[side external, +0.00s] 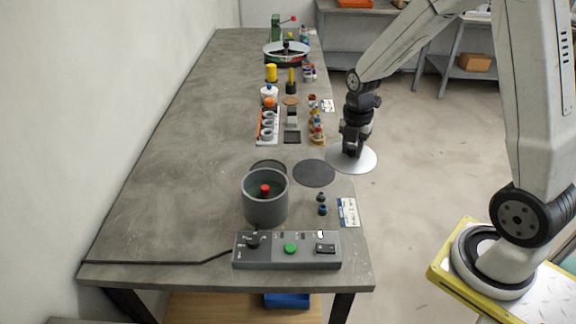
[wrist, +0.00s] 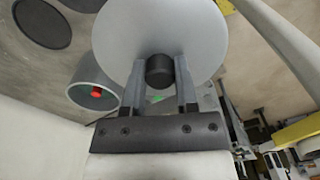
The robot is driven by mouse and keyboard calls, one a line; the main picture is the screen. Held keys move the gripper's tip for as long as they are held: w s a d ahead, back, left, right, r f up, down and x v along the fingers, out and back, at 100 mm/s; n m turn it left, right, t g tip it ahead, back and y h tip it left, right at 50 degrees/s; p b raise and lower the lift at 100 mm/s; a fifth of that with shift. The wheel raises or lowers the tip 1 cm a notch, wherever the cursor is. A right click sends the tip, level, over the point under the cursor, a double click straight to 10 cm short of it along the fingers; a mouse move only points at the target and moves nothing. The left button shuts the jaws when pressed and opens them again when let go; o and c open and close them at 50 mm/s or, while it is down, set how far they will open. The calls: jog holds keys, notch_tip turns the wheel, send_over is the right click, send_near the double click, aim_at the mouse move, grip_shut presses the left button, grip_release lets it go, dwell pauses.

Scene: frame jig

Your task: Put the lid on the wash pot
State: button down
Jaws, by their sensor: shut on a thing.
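The wash pot (side external: 265,207) is a grey open cylinder standing on the bench, with a red knob-like part inside it. It also shows in the wrist view (wrist: 88,80). The lid (side external: 364,161) is a flat light-grey disc with a black knob. My gripper (side external: 352,150) is shut on that knob and holds the lid level beyond the bench's right edge, to the right of and behind the pot. In the wrist view the fingers (wrist: 160,85) close on both sides of the knob, and the lid (wrist: 200,35) fills the upper middle.
A control box (side external: 290,252) with a green button stands in front of the pot. Dark round mats (side external: 314,173) lie behind it. Small dark blue parts (side external: 322,210) and a label card (side external: 348,212) lie right of it. Racks and jars line the bench farther back.

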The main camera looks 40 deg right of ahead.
jog(key=w+a+r+n, duration=0.1)
jog(key=w+a+n, duration=0.2)
jog(key=w+a, duration=0.3)
jog(key=w+a+n, duration=0.3)
jog(key=w+a, duration=0.3)
jog(key=a, duration=0.5)
jog(key=shift+w+a+r, duration=0.2)
jog(key=shift+a+r, duration=0.15)
jog(key=shift+a, duration=0.05)
jog(key=shift+f, duration=0.15)
jog(key=shift+f, duration=2.35)
jog(key=shift+f, duration=0.8)
